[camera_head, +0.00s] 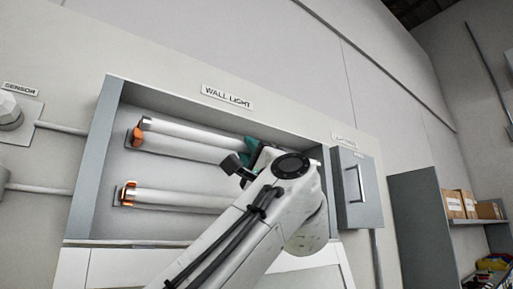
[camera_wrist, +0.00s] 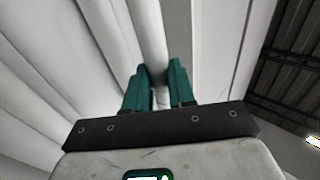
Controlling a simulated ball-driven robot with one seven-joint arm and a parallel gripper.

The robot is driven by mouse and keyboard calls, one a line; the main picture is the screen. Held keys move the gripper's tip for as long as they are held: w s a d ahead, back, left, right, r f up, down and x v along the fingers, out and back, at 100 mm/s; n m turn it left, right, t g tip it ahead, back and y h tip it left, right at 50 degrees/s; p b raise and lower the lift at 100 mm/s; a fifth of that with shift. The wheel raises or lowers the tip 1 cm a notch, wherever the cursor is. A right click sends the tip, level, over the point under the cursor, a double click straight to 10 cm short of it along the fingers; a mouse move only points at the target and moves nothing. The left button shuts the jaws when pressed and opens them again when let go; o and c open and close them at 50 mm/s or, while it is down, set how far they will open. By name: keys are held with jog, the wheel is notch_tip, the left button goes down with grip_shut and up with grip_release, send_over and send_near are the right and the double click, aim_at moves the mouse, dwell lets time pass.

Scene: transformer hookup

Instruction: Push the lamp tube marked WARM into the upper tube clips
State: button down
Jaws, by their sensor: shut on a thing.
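The upper lamp tube (camera_head: 190,132) is white with a grey end and runs across the wall light box. No WARM mark can be read on it. My gripper (camera_head: 252,152) has teal fingers shut on this tube toward its right part. In the wrist view the tube (camera_wrist: 151,35) passes between the fingertips of my gripper (camera_wrist: 160,75). The left upper clip (camera_head: 137,137) is orange; the tube's left end shows just above and beside it, and I cannot tell whether it is seated. The right upper clip is hidden behind my arm.
A lower tube (camera_head: 180,198) lies at its orange clip (camera_head: 127,194) in the same box. The box's side wall (camera_head: 95,160) and rim surround the tubes. A grey switch box (camera_head: 355,188) with a handle stands close at right. A shelf (camera_head: 425,215) with cartons is farther right.

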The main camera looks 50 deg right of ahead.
jog(key=shift+w+d, duration=0.2)
jog(key=shift+w, duration=0.3)
jog(key=shift+w+d, duration=0.25)
jog(key=shift+w, duration=0.65)
jog(key=shift+w+d, duration=0.25)
jog(key=shift+w, duration=0.65)
dwell(1.7)
jog(key=c, duration=0.9)
grip_release()
jog(key=shift+o, duration=0.2)
jog(key=b+v, duration=0.4)
jog(key=v, duration=0.6)
jog(key=shift+s+f, duration=0.25)
jog(key=shift+s, duration=0.05)
